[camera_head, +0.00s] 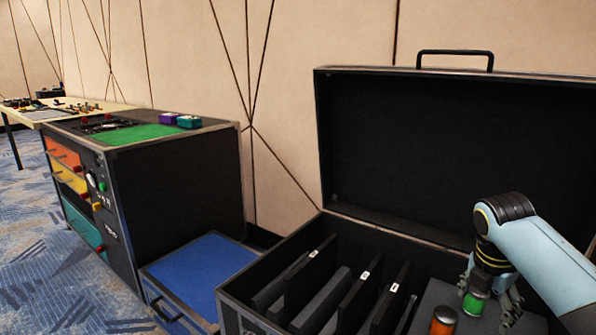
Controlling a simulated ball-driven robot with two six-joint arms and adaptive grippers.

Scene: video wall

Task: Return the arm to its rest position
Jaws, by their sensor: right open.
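My right arm comes in from the right edge with a light blue link and a dark wrist joint. My right gripper (490,297) points down into the open black case (268,262), at its right side. Its fingers are spread. A small cylinder with a green band (474,303) stands beside or between the fingers; I cannot tell whether they touch it. My left gripper is not in view.
Dark panels (318,300) with white labels stand in slots in the case. An orange-banded cylinder (441,320) is near the gripper. The raised lid (420,150) stands behind. A blue-topped box (200,270) and a black cabinet (180,175) are left.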

